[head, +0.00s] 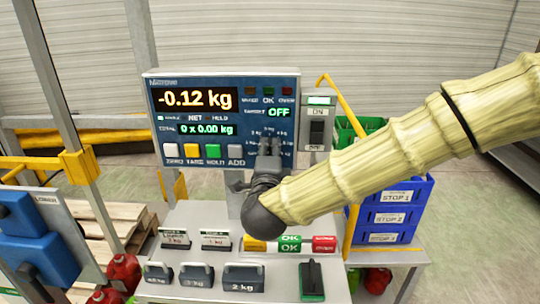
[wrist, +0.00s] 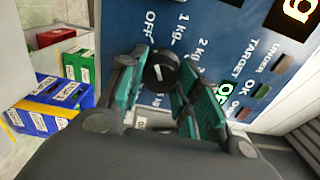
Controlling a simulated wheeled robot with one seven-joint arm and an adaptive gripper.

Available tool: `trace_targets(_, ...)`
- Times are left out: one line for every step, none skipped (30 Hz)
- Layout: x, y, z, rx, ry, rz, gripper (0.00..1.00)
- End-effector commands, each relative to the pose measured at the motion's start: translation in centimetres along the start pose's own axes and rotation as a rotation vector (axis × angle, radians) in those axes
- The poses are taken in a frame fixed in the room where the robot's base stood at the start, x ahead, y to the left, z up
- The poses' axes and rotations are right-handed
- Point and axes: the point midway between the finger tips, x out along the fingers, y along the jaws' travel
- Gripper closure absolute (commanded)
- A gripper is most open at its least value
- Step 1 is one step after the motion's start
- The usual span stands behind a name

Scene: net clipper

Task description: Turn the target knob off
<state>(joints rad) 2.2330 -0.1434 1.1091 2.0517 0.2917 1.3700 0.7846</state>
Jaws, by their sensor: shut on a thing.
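The target knob (wrist: 160,72) is black and round, on the blue scale panel (wrist: 215,35), with the labels OFF, 1 kg and 2 kg printed around it. My gripper (wrist: 164,82) has its green-padded fingers on either side of the knob and is shut on it. In the head view my gripper (head: 268,160) reaches the panel's lower right, and my fingers and wrist hide the knob. The target readout (head: 279,112) shows OFF in green. The main display (head: 194,99) reads -0.12 kg.
Coloured buttons (head: 205,152) sit left of my gripper. An ON/OFF switch box (head: 317,122) stands close on the right. Blue bins (head: 397,212) stand at right behind my arm.

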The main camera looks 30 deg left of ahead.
Motion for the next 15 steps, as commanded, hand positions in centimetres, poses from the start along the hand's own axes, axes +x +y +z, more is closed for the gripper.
trace_targets(0.11,-0.22,-0.06,-0.015,0.002,-0.005,0.91)
trace_targets(0.11,-0.22,-0.06,-0.023,0.002,-0.005,0.91)
trace_targets(0.11,-0.23,-0.07,-0.031,0.002,-0.005,0.91)
trace_targets(0.11,-0.23,-0.07,-0.037,0.002,-0.004,0.91)
trace_targets(0.11,-0.23,-0.07,-0.042,0.003,-0.004,0.91)
trace_targets(0.11,-0.24,-0.08,-0.048,0.003,-0.004,0.91)
trace_targets(0.11,-0.24,-0.08,-0.051,0.003,-0.004,0.91)
trace_targets(0.11,-0.24,-0.08,-0.053,0.003,-0.004,0.91)
trace_targets(0.11,-0.25,-0.09,-0.056,0.003,-0.004,0.91)
trace_targets(0.11,-0.25,-0.09,-0.057,0.003,-0.004,0.91)
trace_targets(0.12,-0.25,-0.09,-0.057,0.003,-0.004,0.91)
trace_targets(0.12,-0.26,-0.10,-0.058,0.003,-0.004,0.91)
trace_targets(0.12,-0.26,-0.10,-0.058,0.003,-0.004,0.91)
trace_targets(0.12,-0.26,-0.10,-0.058,0.003,-0.004,0.91)
trace_targets(0.12,-0.27,-0.11,-0.058,0.003,-0.004,0.91)
